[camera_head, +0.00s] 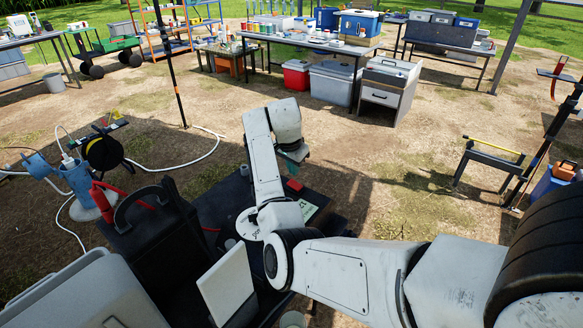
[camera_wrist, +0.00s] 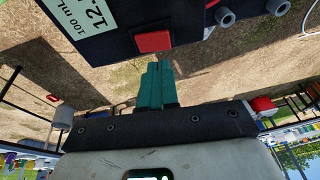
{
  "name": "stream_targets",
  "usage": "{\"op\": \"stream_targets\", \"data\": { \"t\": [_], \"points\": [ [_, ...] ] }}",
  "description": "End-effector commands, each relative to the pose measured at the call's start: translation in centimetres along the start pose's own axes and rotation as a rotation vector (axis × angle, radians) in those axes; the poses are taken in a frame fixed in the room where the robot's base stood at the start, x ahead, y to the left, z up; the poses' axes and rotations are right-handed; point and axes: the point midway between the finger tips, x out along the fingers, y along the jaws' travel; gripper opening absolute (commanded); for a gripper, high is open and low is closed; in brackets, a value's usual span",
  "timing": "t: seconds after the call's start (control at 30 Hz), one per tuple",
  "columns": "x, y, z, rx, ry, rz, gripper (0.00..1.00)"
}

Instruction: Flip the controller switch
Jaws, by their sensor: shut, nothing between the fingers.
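The controller is a dark box (camera_wrist: 110,48) at the top of the wrist view, with a pale label reading "100 mL" and part of a larger number. A red square switch (camera_wrist: 154,41) sits at its edge beside the label. In the head view the red switch (camera_head: 294,184) and green-white label (camera_head: 309,209) show just past my arm. My gripper (camera_wrist: 157,66) has teal fingers pressed together and empty, pointing at the switch with a small gap in the picture; contact cannot be told. In the head view my gripper (camera_head: 294,155) is just beyond the switch, partly hidden by my wrist.
A black case (camera_head: 160,240) and a white panel (camera_head: 228,285) stand left of my arm. A blue pump unit (camera_head: 78,180) with hoses and a cable reel (camera_head: 103,150) lie further left. Grey connectors (camera_wrist: 226,17) stick out of the controller. Open dirt lies beyond.

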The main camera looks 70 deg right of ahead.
Motion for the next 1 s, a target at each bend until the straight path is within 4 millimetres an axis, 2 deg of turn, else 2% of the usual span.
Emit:
{"op": "stream_targets", "data": {
  "t": [0.03, 0.2, 0.4, 0.6, 1.0],
  "points": [
    [-1.2, 0.1, 0.0, 0.001, 0.004, -0.006, 0.00],
    [-4.8, 0.8, 0.1, 0.001, 0.003, -0.005, 0.00],
    [-8.1, 1.4, 0.1, 0.000, 0.002, -0.004, 0.00],
    [-9.4, 1.7, 0.2, -0.001, 0.001, -0.002, 0.00],
    [-9.6, 1.7, 0.2, -0.001, 0.001, -0.001, 0.00]
  ]
}}
